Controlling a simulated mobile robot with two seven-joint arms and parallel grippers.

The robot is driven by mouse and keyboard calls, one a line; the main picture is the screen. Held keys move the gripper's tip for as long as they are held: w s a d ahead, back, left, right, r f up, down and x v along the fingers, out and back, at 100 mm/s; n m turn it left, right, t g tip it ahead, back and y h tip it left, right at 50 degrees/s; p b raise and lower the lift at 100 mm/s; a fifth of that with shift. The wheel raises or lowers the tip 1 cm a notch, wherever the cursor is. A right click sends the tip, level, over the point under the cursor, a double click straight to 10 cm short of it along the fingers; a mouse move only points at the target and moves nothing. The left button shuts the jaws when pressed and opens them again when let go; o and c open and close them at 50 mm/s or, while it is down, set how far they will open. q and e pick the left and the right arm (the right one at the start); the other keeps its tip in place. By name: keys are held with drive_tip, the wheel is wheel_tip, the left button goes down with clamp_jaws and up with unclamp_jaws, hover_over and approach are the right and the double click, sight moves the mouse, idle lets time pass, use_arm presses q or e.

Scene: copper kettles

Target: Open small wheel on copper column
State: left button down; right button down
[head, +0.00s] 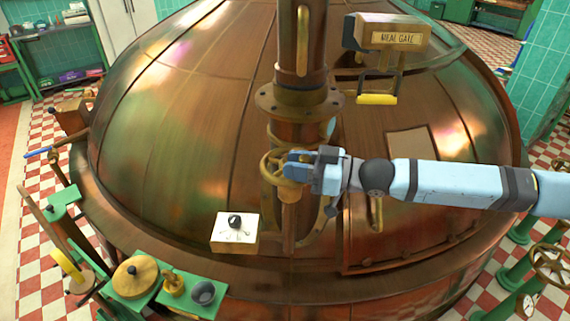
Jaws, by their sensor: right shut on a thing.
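The copper column (299,75) rises from the front of the big copper kettle, with a bolted flange partway down. The small brass wheel (271,168) sits on the column below the flange. My right gripper (290,168) comes in from the right and is shut on the wheel's rim. The fingers and the gripper body hide the right part of the wheel. My left gripper is not in view.
A "MEAL GATE" box (395,38) with a yellow handle (376,99) is at the upper right of the column. A white box with a black knob (235,231) sits lower left. Green-mounted controls (133,279) line the front left edge.

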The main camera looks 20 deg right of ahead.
drive_tip(key=shift+d, duration=0.1)
idle(0.4)
drive_tip(key=c, duration=0.9)
unclamp_jaws()
drive_tip(key=shift+o, duration=0.2)
drive_tip(key=shift+s+d, duration=0.2)
drive_tip(key=shift+d, duration=0.15)
drive_tip(key=b+v, duration=0.2)
drive_tip(key=v, duration=1.1)
